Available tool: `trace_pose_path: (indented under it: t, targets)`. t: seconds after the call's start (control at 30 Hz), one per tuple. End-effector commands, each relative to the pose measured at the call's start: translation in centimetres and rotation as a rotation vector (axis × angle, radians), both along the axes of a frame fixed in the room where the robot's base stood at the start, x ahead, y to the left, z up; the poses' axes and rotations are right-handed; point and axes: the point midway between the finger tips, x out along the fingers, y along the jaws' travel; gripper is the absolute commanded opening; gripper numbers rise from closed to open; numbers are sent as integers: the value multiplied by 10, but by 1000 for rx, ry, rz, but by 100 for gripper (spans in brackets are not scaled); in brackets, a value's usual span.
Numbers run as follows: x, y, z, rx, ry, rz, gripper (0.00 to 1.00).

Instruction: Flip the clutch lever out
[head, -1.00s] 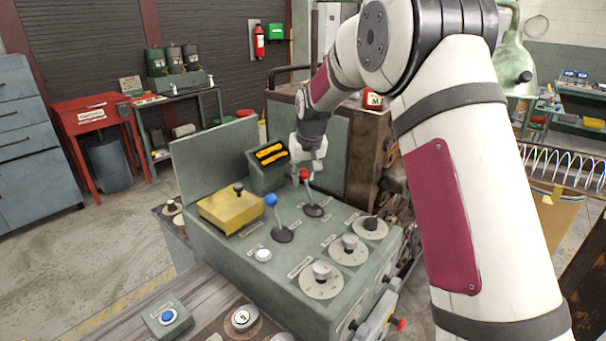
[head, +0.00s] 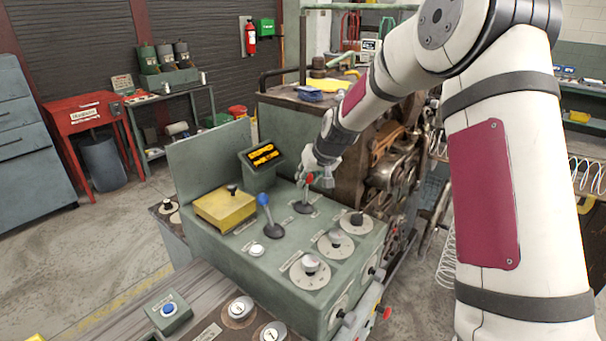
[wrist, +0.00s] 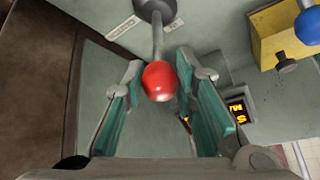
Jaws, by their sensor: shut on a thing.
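The control console (head: 225,255) carries two levers. The lever with the red knob (head: 309,179) leans slightly right on its dark round base. My gripper (head: 317,179) is at this knob, shut on it. In the wrist view the red knob (wrist: 160,81) lies between my two fingers (wrist: 163,98), and its grey shaft runs up to the base. The lever with the blue knob (head: 263,199) stands apart, to the left and nearer, leaning left. I cannot read the labels that tell which lever is the clutch.
A yellow box (head: 225,207) with a black knob sits left of the levers. Several dials, such as one dial (head: 311,267), sit at the console's right. A display box (head: 263,157) stands behind. The spring machine (head: 395,160) is close on the right.

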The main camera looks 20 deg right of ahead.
Motion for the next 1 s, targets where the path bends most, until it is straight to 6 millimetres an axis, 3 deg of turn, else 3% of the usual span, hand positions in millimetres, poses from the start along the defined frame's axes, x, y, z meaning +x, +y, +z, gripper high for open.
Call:
trace_pose_path:
  t: [0.3,0.93,0.97,1.0]
  targets:
    - [-16,-13,-6,-2,9,-2,0]
    - [-19,-17,-10,-3,11,-4,0]
    - [-19,-17,-10,-3,12,-4,32]
    - [-19,-16,-10,-3,11,-4,41]
